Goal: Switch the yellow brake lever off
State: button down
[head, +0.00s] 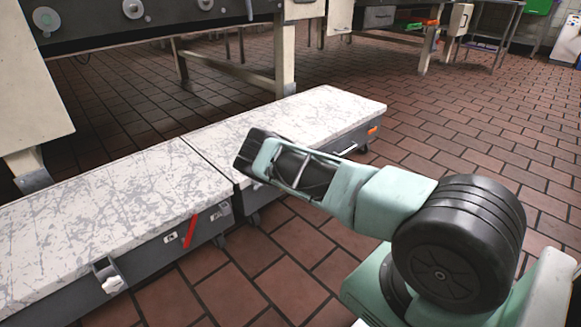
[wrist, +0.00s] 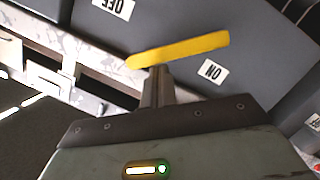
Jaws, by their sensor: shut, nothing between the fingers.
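The yellow brake lever (wrist: 180,50) shows in the wrist view, slanting slightly up to the right across a grey panel. The white ON label (wrist: 212,71) is just below its right half. The white OFF label (wrist: 114,8) is above and left of it. Both labels appear upside down. My gripper (wrist: 158,72) is shut and empty, its fingertips at the lower edge of the lever's left half. I cannot tell whether they touch it. In the head view the yellow lever does not show, and I cannot make out my fingers.
Two low carts with worn white tops, a left one (head: 110,205) and a right one (head: 320,108), stand end to end. A red lever (head: 190,230) is on the left cart's side. A dark machine (head: 170,20) stands behind. The tiled floor (head: 480,110) is open at right.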

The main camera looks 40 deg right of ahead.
jog(key=shift+d+f+m+y+p, duration=0.45)
jog(key=shift+d+f+m, duration=0.2)
jog(key=shift+m, duration=0.45)
jog(key=shift+d+f+m+y+p, duration=0.45)
jog(key=shift+d+f+m, duration=0.25)
jog(key=shift+m, duration=0.4)
jog(key=shift+d+f+m+y+p, duration=0.45)
jog(key=shift+f+m, duration=0.3)
jog(key=shift+m, duration=0.35)
jog(key=shift+w, duration=0.1)
jog(key=p+v, duration=0.7)
jog(key=v, duration=1)
jog(key=shift+r, duration=0.3)
jog(key=shift+d, duration=0.1)
